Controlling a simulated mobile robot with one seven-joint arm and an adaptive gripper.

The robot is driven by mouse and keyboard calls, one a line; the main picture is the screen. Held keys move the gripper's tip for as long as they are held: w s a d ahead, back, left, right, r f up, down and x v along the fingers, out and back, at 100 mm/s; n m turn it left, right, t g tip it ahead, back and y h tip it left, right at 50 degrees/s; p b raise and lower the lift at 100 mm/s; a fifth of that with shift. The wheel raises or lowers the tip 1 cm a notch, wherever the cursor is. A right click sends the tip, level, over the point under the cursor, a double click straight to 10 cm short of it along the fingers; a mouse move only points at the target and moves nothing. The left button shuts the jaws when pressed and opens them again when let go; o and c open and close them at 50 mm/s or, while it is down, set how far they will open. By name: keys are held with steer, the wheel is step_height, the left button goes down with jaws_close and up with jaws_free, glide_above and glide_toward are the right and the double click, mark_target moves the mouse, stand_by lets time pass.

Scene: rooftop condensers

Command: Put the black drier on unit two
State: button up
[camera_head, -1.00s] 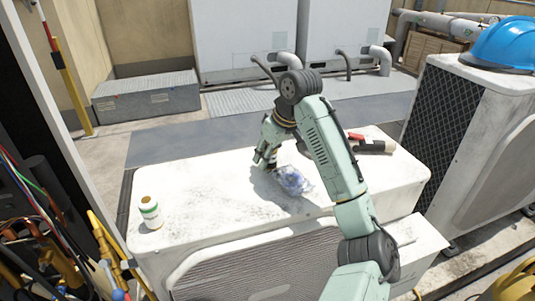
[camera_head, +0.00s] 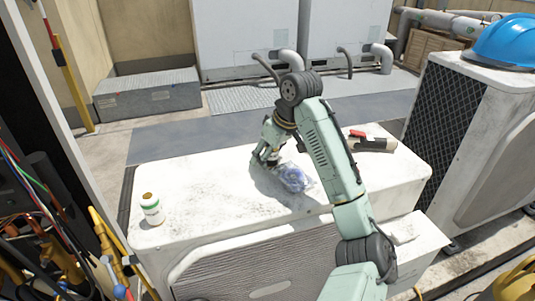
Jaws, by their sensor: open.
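A dark cylinder (camera_head: 376,145) lies on the white condenser top (camera_head: 215,195), right of my arm; it may be the black drier. A small red piece (camera_head: 357,134) shows at its left end. My gripper (camera_head: 266,160) is open, low over the middle of the same top, to the left of the cylinder and well apart from it. The fingertips are small and partly hidden, so I cannot tell whether they touch the surface. A crumpled clear-blue bundle (camera_head: 293,178) lies just right of my gripper. No unit number is readable.
A white and green bottle (camera_head: 152,209) stands at the top's left end. Another condenser (camera_head: 455,100) with a blue hard hat (camera_head: 505,43) is at right. Cables and yellow hoses (camera_head: 105,240) crowd the left. The top between bottle and gripper is clear.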

steer(key=shift+s+d+f, duration=0.1)
steer(key=shift+d+f, duration=0.05)
steer(key=shift+f, duration=0.05)
steer(key=shift+d+r, duration=0.1)
steer(key=shift+r, duration=0.4)
steer(key=v, duration=1.2)
steer(key=shift+r, duration=0.3)
stand_by(0.5)
